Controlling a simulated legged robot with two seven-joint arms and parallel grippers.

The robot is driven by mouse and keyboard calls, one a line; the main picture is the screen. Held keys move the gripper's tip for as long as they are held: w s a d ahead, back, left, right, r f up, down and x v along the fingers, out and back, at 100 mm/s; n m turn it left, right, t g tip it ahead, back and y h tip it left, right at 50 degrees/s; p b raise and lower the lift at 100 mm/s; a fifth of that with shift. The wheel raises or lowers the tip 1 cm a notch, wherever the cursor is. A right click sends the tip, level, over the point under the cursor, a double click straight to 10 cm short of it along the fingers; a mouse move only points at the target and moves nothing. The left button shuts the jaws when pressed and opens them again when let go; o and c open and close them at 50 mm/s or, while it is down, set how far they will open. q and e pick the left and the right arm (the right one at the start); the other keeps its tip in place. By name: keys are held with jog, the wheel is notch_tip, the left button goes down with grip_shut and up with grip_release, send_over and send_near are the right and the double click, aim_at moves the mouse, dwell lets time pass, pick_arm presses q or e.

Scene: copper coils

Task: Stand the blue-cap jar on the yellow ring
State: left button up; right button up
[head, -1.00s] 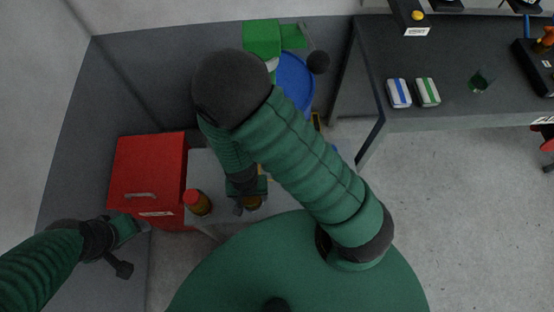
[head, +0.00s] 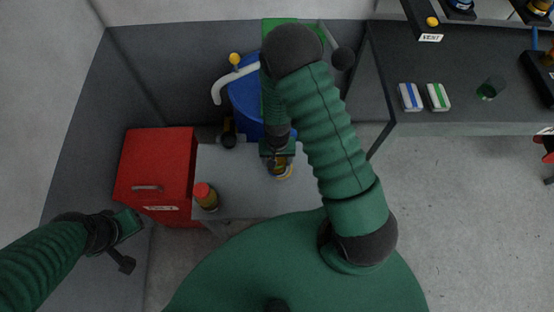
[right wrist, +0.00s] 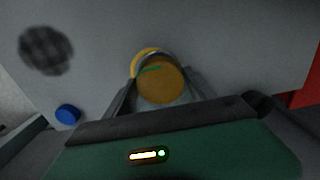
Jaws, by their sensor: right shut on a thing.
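My right gripper (head: 278,164) is shut on an amber jar, whose round amber end (right wrist: 159,82) shows between the fingers in the right wrist view. No blue cap can be made out on it. The yellow ring (right wrist: 143,60) lies on the grey table, partly hidden behind the jar; the jar is over or beside its edge, and I cannot tell whether they touch. In the head view the ring (head: 286,177) shows just below the gripper. A small blue round thing (right wrist: 68,113) is on the table, apart from the jar. My left gripper (head: 134,226) is empty at lower left.
A red-cap jar (head: 206,197) stands on the grey table (head: 235,180), left of my right gripper. A red cabinet (head: 155,172) adjoins the table's left side. A blue drum (head: 243,99) stands behind. A dark checkered disc (right wrist: 46,50) lies on the table.

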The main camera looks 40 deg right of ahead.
jog(key=shift+d+f, duration=0.2)
jog(key=shift+d, duration=0.1)
jog(key=o, duration=1.5)
jog(key=shift+d+f, duration=0.15)
jog(key=shift+d, duration=0.45)
jog(key=shift+o, duration=0.4)
jog(key=shift+d, duration=0.15)
jog(key=shift+a+r, duration=0.2)
jog(key=shift+a, duration=0.35)
jog(key=shift+a+r, duration=0.2)
jog(key=shift+r, duration=1.05)
jog(key=r, duration=0.3)
jog(key=r+p, duration=0.1)
jog(key=r, duration=0.2)
jog(key=d+r+p, duration=0.1)
jog(key=r, duration=0.2)
pick_arm(q)
jog(key=shift+d+r, duration=0.8)
jog(key=shift+r, duration=0.35)
pick_arm(e)
jog(key=s+a+r+n+t, duration=0.1)
jog(key=s+a+r+n, duration=0.1)
jog(key=r, duration=0.4)
jog(key=s+a+r+n+t, duration=0.1)
jog(key=s+a+r+n, duration=0.1)
jog(key=r+n, duration=0.2)
notch_tip(320, 180, up, 3)
jog(key=shift+s+a+f+t, duration=0.2)
jog(key=shift+a+t, duration=0.1)
jog(key=shift+a, duration=0.1)
